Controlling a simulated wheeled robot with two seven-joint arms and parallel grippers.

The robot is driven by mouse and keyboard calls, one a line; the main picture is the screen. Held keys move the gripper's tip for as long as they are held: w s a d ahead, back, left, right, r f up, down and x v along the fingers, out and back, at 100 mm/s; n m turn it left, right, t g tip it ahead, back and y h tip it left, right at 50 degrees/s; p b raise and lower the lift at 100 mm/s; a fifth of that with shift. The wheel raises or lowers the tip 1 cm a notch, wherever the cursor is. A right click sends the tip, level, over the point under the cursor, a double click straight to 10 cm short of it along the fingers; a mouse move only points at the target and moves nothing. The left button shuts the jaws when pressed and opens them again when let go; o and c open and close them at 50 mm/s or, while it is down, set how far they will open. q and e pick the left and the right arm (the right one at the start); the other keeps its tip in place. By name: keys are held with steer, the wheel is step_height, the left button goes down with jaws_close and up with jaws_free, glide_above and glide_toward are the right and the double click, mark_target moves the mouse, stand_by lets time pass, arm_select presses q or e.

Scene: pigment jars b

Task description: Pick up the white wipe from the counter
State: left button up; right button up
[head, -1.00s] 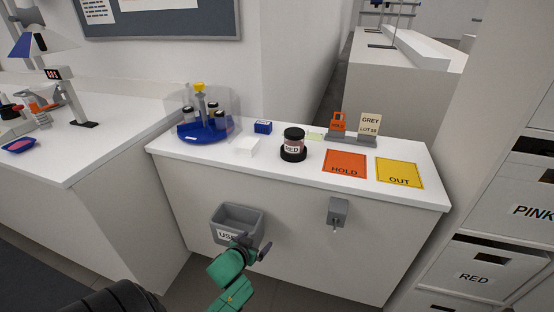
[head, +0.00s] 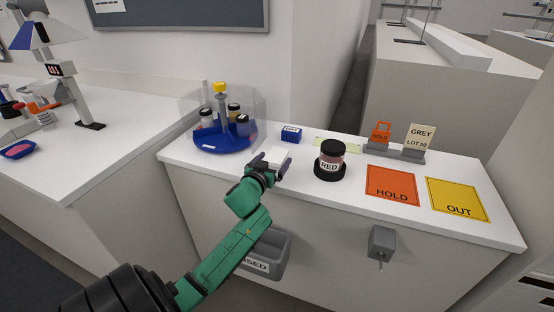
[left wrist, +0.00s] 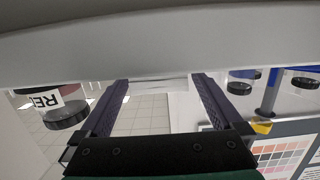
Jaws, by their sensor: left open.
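The white wipe (head: 281,153) lies on the white counter (head: 350,190), left of the red jar. My left gripper (head: 269,163) is open at the wipe's near side, with its fingers pointing toward it. The gripper partly hides the wipe's near part. In the left wrist view, the open fingers (left wrist: 158,82) have a pale strip between their tips; I cannot tell whether it is the wipe or the counter edge. Nothing is visibly gripped. My right gripper is not in view.
A black-lidded jar labelled RED (head: 331,161) stands close right of the gripper. A blue carousel (head: 224,140) with jars stands left, and a small blue box (head: 291,134) behind. A grey USED bin (head: 268,256) hangs on the counter front, under my arm.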

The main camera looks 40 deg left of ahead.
mark_target(280, 153)
arm_select(q)
steer(key=x, duration=0.5)
steer(key=shift+w+a+f, duration=0.1)
steer(key=shift+w+f, duration=0.1)
steer(key=shift+w, duration=0.3)
steer(key=shift+s+r, duration=0.1)
steer(key=shift+s, duration=0.05)
steer(key=c, duration=1.2)
steer(key=shift+c, duration=0.2)
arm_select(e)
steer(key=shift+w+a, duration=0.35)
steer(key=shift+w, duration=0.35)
